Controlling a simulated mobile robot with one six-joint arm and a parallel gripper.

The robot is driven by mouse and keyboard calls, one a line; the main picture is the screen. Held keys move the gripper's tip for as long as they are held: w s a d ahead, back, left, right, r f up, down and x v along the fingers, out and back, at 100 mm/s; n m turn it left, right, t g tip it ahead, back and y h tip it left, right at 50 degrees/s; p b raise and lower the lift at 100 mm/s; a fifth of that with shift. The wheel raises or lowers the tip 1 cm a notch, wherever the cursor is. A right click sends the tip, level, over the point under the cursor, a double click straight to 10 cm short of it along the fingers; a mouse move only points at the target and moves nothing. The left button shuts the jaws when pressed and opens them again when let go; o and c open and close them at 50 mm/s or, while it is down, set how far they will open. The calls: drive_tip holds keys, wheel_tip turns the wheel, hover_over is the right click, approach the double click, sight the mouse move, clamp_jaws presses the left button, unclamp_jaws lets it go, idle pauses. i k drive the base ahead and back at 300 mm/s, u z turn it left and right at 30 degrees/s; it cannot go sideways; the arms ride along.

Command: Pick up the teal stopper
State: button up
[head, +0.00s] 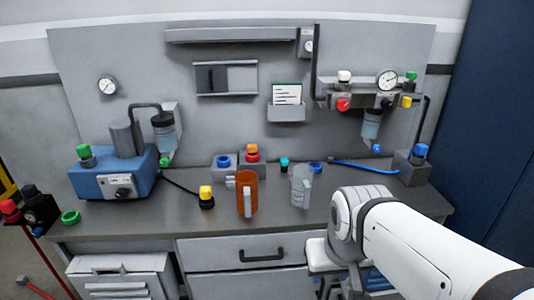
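A small teal stopper (284,164) stands on the grey workbench toward the back, near the middle. It is left of and behind a clear jug (301,186), and right of an orange jug (247,193). My gripper (329,288) is low at the bottom right, in front of the bench drawers and well away from the stopper. Only part of it shows below my white arm, and I cannot tell its finger opening.
Blue (316,168) and yellow-topped (206,197) pieces sit near the jugs. A red-and-orange stopper (252,153) stands on a grey block. A blue machine (113,173) fills the left, and a blue hose (362,168) lies at right. The bench front (150,226) is mostly clear.

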sight(285, 162)
drive_tip(key=z, duration=0.05)
drive_tip(key=i, duration=1)
drive_tip(key=u, duration=0.05)
